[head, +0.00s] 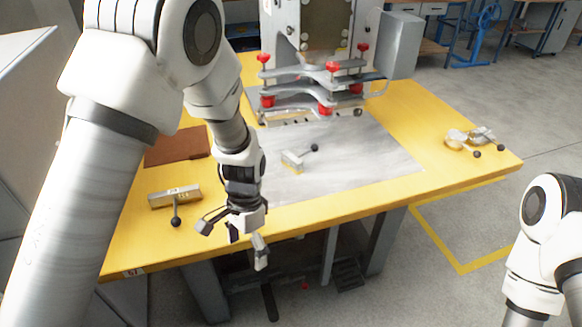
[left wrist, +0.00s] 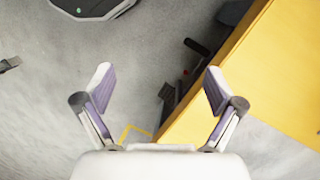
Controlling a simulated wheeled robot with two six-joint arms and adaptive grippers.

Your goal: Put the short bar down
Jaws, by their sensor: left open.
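A short metal bar (head: 292,160) with a black ball-ended handle lies on the grey sheet in the middle of the table. A longer metal bar (head: 175,197), also with a black ball handle, lies on the yellow table at the left. My left gripper (head: 233,240) hangs just in front of the table's near edge, apart from both bars. Its fingers are spread and empty, which also shows in the left wrist view (left wrist: 160,92), with floor and table edge beyond them. My right gripper is out of view.
A press-like machine (head: 325,75) with red knobs stands at the back of the yellow table (head: 410,185). A brown mat (head: 177,147) lies at the left. Metal pieces with black knobs (head: 470,140) lie at the right. The right front of the table is clear.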

